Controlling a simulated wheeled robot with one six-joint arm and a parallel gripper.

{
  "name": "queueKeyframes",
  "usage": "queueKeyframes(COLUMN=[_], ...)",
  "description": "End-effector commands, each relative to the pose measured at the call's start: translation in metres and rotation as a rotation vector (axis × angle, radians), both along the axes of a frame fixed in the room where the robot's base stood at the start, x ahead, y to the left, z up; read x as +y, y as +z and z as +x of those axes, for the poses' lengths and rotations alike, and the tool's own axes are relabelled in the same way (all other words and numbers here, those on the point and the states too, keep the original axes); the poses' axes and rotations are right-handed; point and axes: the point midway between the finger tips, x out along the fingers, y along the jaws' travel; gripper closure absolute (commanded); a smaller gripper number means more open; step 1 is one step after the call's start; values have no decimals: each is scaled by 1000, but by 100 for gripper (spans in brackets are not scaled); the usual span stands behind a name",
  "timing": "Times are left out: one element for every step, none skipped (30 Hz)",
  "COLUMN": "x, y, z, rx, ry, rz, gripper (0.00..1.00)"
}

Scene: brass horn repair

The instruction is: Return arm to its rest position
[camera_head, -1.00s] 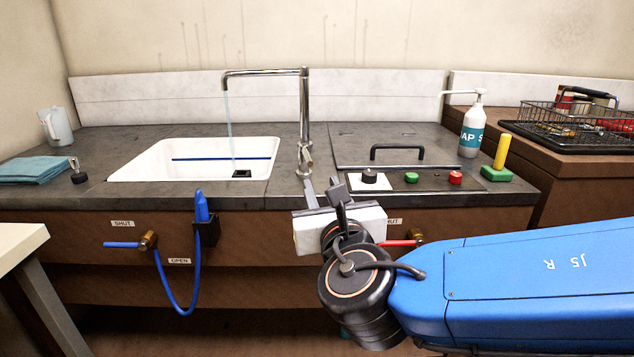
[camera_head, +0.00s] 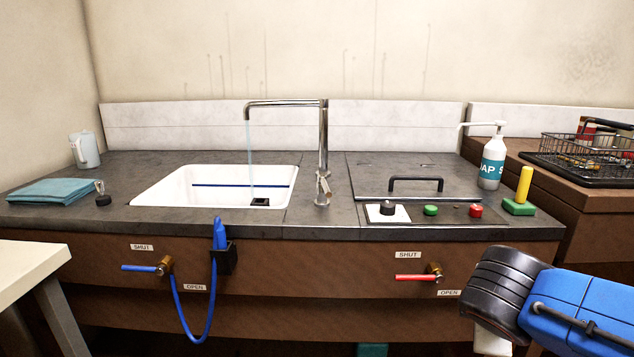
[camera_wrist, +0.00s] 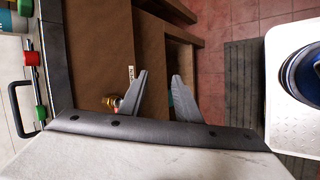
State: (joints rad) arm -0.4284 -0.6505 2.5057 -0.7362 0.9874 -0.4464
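My blue arm (camera_head: 585,305) reaches in from the lower right of the head view, in front of the cabinet's right end. My gripper's fingers are outside the head view. In the wrist view my gripper (camera_wrist: 160,75) has its two grey fingers spread apart, with nothing between them. The brass valve (camera_wrist: 114,102) shows beside the left finger in that view; I cannot tell that they touch.
The counter (camera_head: 320,222) has a white sink (camera_head: 150,192) under a tap (camera_head: 323,150) with a thin water stream. The red lever (camera_head: 410,277) and blue lever (camera_head: 138,268) point sideways. A pale table (camera_head: 30,262) stands at left.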

Motion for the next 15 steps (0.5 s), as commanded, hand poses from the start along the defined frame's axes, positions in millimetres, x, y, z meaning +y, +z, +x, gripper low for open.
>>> queueKeyframes(x=[-5, -7, -8, -8, -8, -8, -7, -6, -4, -2, -1, 2, 4, 6, 9], y=[-6, -10, -14, -17, -20, -24, -27, -29, -32, -34, -35, -37, -38, -38, -39], z=[-9, -14, -21, -26, -31, -37, -41, -45, -50, -54, -57, -61, -64, -66, -68], rx=[0, 1, 0, 0, -1, -4, -7, -9, -14, -17, -21, -26, -29, -33, -38], ry=[-80, -127, -191, -239, -287, -351, -401, -449, -513, -561, -608, -668, -709, -748, -797], rz=[71, 117, 180, 226, 271, 332, 379, 425, 485, 530, 575, 631, 671, 709, 755], gripper=[70, 70, 70, 70, 70, 70, 70, 70, 70, 70, 70, 70, 70, 70, 70])
